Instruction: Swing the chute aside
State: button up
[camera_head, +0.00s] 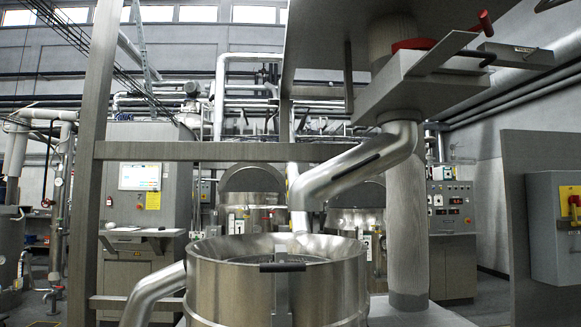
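The chute (345,172) is a shiny bent metal pipe. It comes down from under a grey box housing (405,88) at the upper right and slants left. Its lower end appears over the open top of a round steel vessel (315,290), inside the rim outline. A dark strip, perhaps a handle, runs along the chute's slanted part. The vessel has a black handle (283,267) on its front near the rim. My gripper is not in view.
A thick grey column (408,235) stands right of the vessel, and a grey frame post (92,165) stands left. A crossbar (190,151) runs behind the chute. A bent pipe (155,290) is at lower left. A red-handled lever (485,22) sits above the housing.

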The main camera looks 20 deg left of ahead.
aim_at(398, 140)
jog(key=u, duration=0.05)
jog(key=i, duration=1)
